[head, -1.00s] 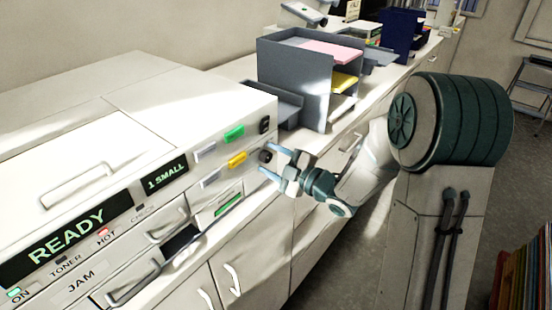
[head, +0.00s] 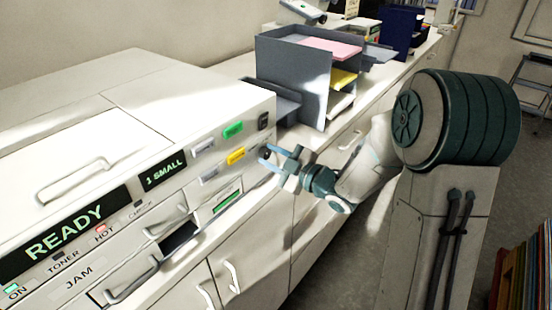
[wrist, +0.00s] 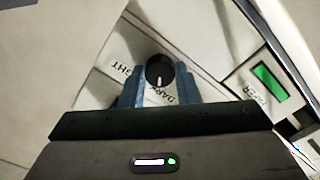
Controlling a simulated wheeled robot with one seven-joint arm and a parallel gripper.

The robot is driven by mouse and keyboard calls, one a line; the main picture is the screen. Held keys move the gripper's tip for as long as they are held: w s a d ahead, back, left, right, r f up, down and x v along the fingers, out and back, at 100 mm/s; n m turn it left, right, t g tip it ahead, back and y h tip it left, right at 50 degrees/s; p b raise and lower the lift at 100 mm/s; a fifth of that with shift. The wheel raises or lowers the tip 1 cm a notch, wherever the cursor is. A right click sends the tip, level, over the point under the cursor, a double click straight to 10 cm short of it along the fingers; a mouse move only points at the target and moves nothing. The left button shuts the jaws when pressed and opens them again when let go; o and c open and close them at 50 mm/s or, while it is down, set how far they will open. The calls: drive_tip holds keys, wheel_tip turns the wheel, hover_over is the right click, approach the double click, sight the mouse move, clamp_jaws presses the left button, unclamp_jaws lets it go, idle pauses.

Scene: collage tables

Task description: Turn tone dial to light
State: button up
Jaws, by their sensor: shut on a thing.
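The tone dial (wrist: 159,68) is a round black knob with a white pointer line, on the copier's pale front panel. In the wrist view its line points down the picture, near the upside-down word DARK (wrist: 163,93). The LIGHT label (wrist: 129,65) is to the left, partly hidden by a finger. My gripper (wrist: 161,78) has its blue fingers on either side of the dial and is shut on it. In the head view, my gripper (head: 268,153) reaches the right end of the copier (head: 120,130) from the right, and the dial is mostly hidden.
Green (head: 233,129) and yellow (head: 236,156) buttons and a black rocker switch (head: 263,121) sit close by on the panel. A grey paper tray stack (head: 290,75) stands behind. Drawer handles (head: 133,283) stick out below.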

drive_tip(key=m, duration=0.4)
drive_tip(key=shift+m, duration=0.3)
drive_tip(key=m+p, duration=0.1)
drive_tip(key=m, duration=0.2)
drive_tip(key=shift+a+m, duration=0.1)
drive_tip(key=shift+m, duration=0.3)
drive_tip(key=m+p, duration=0.2)
drive_tip(key=m, duration=0.2)
drive_tip(key=shift+s+r, duration=0.1)
drive_tip(key=shift+m+p, duration=1.05)
drive_tip(key=shift+m, duration=0.55)
